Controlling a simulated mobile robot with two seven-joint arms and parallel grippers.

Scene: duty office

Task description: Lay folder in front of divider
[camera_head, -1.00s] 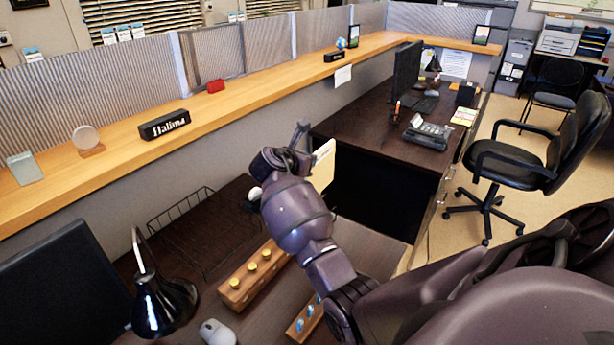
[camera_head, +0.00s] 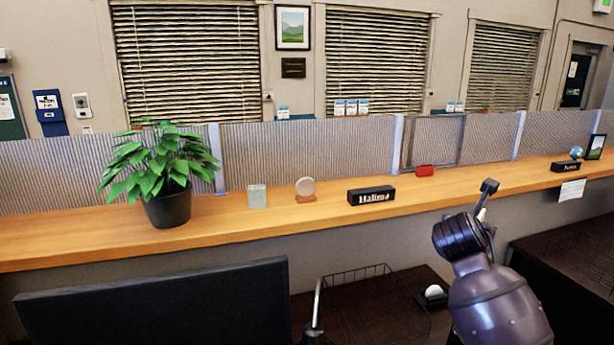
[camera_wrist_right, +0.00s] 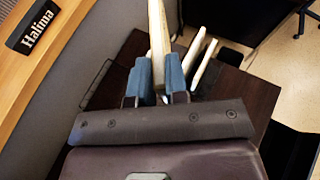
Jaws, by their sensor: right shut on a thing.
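My right gripper (camera_wrist_right: 162,82) is shut on a thin cream folder (camera_wrist_right: 157,35), seen nearly edge-on between its blue-grey fingers in the right wrist view. More pale flat edges (camera_wrist_right: 205,66) show to the right of the fingers; I cannot tell whether they belong to the same folder. Corrugated divider panels (camera_head: 310,152) stand along the counter's back edge. My left gripper is not in view.
The wooden counter (camera_head: 240,226) carries a potted plant (camera_head: 168,200), a name block (camera_head: 371,195), a red object (camera_head: 424,170) and small stands. Below are a dark monitor (camera_head: 160,308), a wire basket (camera_head: 365,285) and a dark desk. Bare counter lies right of the red object.

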